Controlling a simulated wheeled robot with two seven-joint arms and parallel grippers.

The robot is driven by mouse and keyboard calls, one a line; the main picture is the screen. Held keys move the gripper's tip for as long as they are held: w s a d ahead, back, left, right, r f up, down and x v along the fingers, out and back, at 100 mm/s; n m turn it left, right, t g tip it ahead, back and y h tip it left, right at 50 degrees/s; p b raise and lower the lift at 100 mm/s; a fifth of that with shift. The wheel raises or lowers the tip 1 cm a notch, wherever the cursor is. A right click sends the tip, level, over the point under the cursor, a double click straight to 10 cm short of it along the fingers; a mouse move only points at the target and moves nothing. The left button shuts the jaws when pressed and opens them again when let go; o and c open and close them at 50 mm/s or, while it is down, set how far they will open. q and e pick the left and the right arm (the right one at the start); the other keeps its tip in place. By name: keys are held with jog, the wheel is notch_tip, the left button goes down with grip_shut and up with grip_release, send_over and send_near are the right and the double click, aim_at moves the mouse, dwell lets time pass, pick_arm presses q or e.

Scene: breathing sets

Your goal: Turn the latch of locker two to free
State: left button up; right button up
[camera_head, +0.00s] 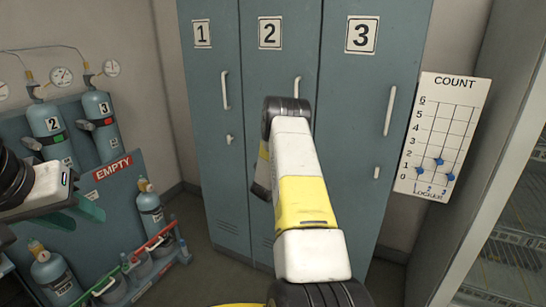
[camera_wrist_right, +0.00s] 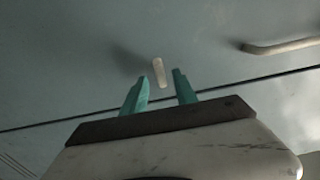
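Locker two (camera_head: 270,70) is the blue-grey middle door with a "2" plate and a pale upright handle (camera_head: 297,87). My right arm hides its latch in the head view. In the right wrist view the latch (camera_wrist_right: 158,72) is a small pale bar, lying roughly crosswise to the handle (camera_wrist_right: 285,45). My right gripper (camera_wrist_right: 162,77) is open, with its teal fingers on either side of the latch's line. The latch shows just past the fingertips, and contact cannot be told. My left gripper (camera_head: 88,206) is at the left edge, its teal fingers apart and seemingly empty.
Locker one (camera_head: 203,80) and locker three (camera_head: 350,90) flank locker two, with small upright latches. A count board (camera_head: 440,135) hangs at right. A gas cylinder rack (camera_head: 105,185) stands at left near my left gripper. Wire shelving (camera_head: 515,245) is at far right.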

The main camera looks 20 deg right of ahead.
jog(key=v, duration=0.6)
jog(key=shift+s+a, duration=0.15)
